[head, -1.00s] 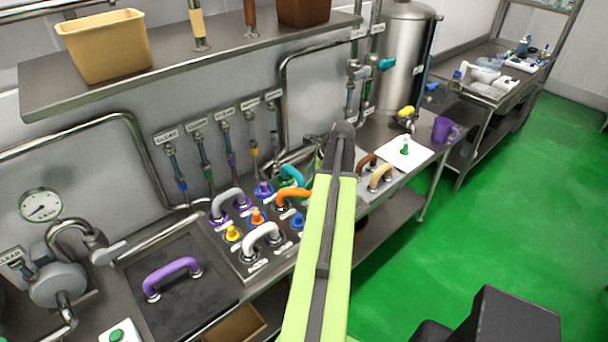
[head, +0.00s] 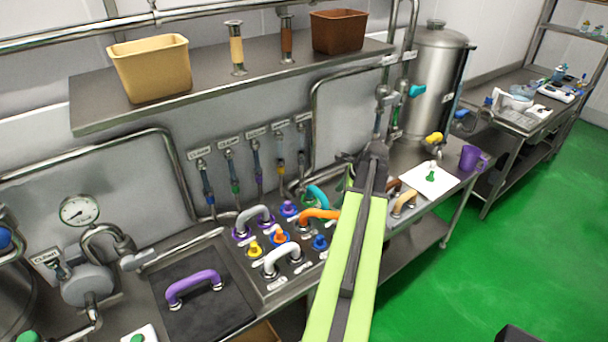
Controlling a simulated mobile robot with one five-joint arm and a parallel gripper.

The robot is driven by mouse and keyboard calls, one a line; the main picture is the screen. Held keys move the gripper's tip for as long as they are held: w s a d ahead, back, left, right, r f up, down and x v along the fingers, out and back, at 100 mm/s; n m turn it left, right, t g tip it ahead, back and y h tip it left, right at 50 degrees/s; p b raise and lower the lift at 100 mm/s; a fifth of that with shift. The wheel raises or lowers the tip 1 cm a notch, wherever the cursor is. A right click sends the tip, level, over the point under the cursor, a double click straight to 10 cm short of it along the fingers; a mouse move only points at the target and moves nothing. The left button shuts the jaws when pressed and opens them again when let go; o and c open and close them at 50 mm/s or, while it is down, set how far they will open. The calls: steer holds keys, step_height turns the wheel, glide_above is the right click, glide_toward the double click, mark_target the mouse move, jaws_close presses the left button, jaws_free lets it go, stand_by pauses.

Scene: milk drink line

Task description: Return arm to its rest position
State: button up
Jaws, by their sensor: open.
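My arm (head: 350,265), with lime-green sides and a dark centre strip, reaches up from the bottom middle of the head view. My gripper (head: 362,160) is at its far end, over the back of the steel counter. The jaws are small and dark at this distance; they look apart and nothing shows between them. The arm is extended over the counter's front edge and hides part of the counter behind it.
A panel (head: 262,285) of coloured ports and bent handles lies left of my arm. A purple handle (head: 194,286) rests on a dark mat. A white sheet (head: 413,184), a purple cup (head: 469,157) and a steel tank (head: 434,85) stand right. Green floor (head: 500,250) is open.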

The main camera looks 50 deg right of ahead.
steer(key=w+a+f+n+g+y+b, duration=0.1)
steer(key=w+a+f+n+b, duration=0.25)
steer(key=w+a, duration=0.95)
steer(key=w+a+f+n+y+b, duration=0.2)
steer(key=w+a+f+n+b, duration=0.15)
steer(key=w+a, duration=0.95)
steer(key=a+f+n+g+b, duration=0.1)
steer(key=a+n, duration=0.2)
steer(key=a, duration=0.5)
steer(key=w+a+f+n+b, duration=0.1)
steer(key=a+f+n, duration=0.1)
steer(key=a, duration=0.7)
steer(key=a+f+n+g+b, duration=0.1)
steer(key=a+n, duration=0.3)
steer(key=a, duration=0.5)
steer(key=shift+w+a+f+g+h+b, duration=0.1)
steer(key=shift+w+f+g+h+b, duration=0.2)
steer(key=shift+f, duration=0.3)
steer(key=s+a+f+n+g+h+b, duration=0.1)
steer(key=s+a+n, duration=0.5)
steer(key=n, duration=0.8)
steer(key=shift+f+h, duration=0.5)
steer(key=shift+h, duration=0.2)
